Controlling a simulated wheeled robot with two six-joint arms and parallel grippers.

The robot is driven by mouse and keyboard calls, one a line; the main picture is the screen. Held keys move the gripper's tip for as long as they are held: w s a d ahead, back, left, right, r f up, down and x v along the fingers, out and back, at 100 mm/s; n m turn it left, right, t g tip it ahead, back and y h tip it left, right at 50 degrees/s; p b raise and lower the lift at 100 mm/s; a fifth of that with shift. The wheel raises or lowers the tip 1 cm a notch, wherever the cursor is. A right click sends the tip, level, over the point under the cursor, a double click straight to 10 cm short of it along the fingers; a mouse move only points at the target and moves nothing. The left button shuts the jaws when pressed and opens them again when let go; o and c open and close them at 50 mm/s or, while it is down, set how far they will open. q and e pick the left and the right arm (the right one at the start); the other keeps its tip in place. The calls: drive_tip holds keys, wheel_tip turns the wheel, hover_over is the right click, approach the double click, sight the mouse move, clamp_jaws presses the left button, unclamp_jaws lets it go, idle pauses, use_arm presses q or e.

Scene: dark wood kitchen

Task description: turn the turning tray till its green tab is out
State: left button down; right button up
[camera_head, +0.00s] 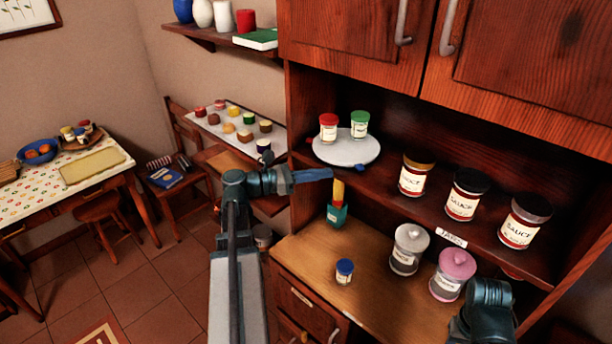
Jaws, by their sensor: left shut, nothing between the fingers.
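The turning tray (345,153) is a pale round disc on the left end of the cupboard's middle shelf. A red-lidded jar (328,128) and a green-lidded jar (360,125) stand on it. A small blue tab (361,168) shows at its front edge, and a small reddish bit shows at its left edge. I see no green tab; the far side of the rim is hidden. My left gripper (328,173) is shut and empty, its blue fingertips pointing right, just in front of and below the tray in the picture. Only a wrist part of my right arm shows; its fingers do not.
Several sauce jars (463,195) stand right of the tray on the same shelf. On the counter (375,295) below are a grey-lidded jar (409,248), a pink-lidded jar (452,273), a blue-lidded jar (344,271) and a teal holder (336,217). Cupboard doors hang above.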

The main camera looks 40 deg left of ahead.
sight(356, 169)
use_arm(q)
drive_tip(key=x, duration=0.6)
drive_tip(key=shift+w+d, duration=0.15)
drive_tip(key=shift+w, duration=0.1)
